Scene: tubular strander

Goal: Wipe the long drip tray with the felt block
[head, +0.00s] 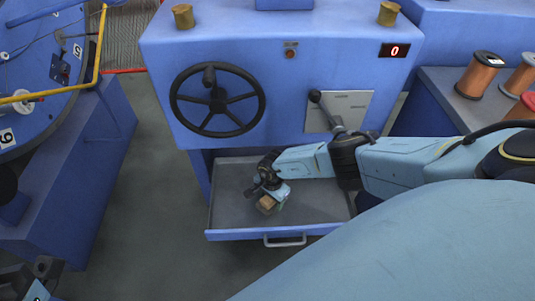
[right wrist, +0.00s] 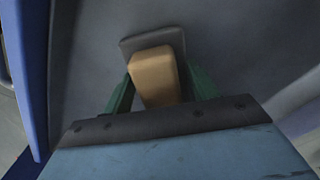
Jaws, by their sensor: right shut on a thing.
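The long drip tray (head: 315,203) is a grey-floored drawer with a blue front, pulled out under the blue machine. The felt block (head: 265,206) shows a tan body in the head view. In the right wrist view the block (right wrist: 153,75) has a dark grey pad at its far end, against or just over the grey tray floor (right wrist: 230,45); contact cannot be told. My right gripper (head: 271,200) is shut on the block, its green fingers on both sides, inside the tray left of its middle. My left gripper (head: 42,277) is partly in view at the lower left, away from the tray.
A black handwheel (head: 217,100) and a lever (head: 322,103) stand out from the machine front above the tray. The tray's handle (head: 285,241) faces me. A blue drum with a yellow rail (head: 99,45) is at the left. Copper spools (head: 480,76) stand at the right. Floor is clear left of the tray.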

